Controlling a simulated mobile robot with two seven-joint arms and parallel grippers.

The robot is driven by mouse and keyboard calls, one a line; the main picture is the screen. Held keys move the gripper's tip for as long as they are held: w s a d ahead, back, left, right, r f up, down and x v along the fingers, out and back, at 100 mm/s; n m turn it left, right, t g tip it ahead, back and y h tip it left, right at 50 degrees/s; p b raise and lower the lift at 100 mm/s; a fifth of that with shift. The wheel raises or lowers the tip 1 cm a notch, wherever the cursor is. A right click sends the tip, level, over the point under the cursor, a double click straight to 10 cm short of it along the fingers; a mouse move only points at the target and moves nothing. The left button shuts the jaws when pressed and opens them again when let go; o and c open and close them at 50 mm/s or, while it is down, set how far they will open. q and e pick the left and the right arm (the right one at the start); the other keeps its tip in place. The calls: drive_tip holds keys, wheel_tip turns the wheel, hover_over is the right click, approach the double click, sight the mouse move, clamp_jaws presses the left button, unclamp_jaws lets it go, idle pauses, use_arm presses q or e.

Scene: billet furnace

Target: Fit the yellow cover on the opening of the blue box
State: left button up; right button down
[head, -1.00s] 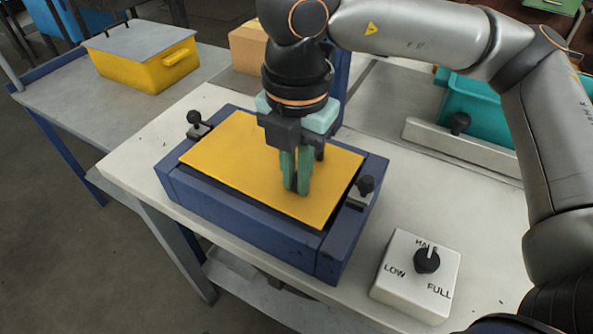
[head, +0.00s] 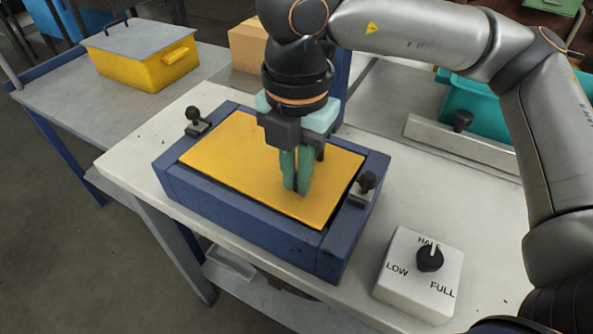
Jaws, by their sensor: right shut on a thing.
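The yellow cover (head: 232,155) is a flat plate lying over the opening of the blue box (head: 235,218). Its edges run close inside the box's rim, with a thin dark gap at the front and right edges. It looks about level; I cannot tell whether it is fully seated. My right gripper (head: 296,190) points down at the cover, right of its middle. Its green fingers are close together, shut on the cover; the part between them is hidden. My left gripper is not in view.
Black-knobbed clamps stand at the box's left (head: 197,121) and right (head: 363,187) ends. A white dial box (head: 408,290) sits front right. A teal container (head: 478,108) is at right. A yellow lidded bin (head: 140,72) stands on the left table.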

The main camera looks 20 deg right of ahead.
idle(0.3)
drive_tip(key=c, duration=1)
unclamp_jaws()
drive_tip(key=shift+o, duration=0.8)
drive_tip(key=shift+r, duration=0.1)
